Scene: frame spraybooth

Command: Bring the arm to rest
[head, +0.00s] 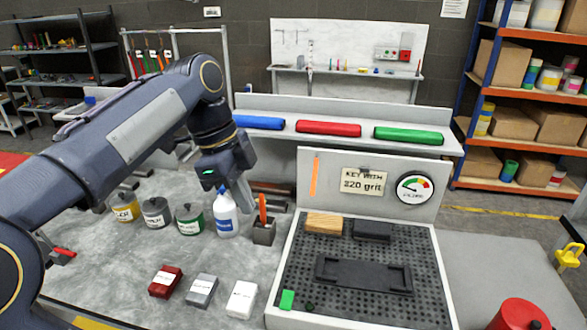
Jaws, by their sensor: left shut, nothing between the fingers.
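My left arm reaches in from the left over the grey table. Its gripper (246,200) points down and is shut and empty. Its fingertips are just above and between a white bottle with a blue label (226,214) and a small dark holder with an orange tool (264,228). I cannot tell whether they touch either one. My right gripper is not in view.
Labelled jars (157,212) stand left of the bottle. Red, grey and white blocks (241,299) lie in front. A perforated booth tray (434,290) at right holds a black frame (363,273). Blue, red and green rolls (328,128) lie on the shelf behind.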

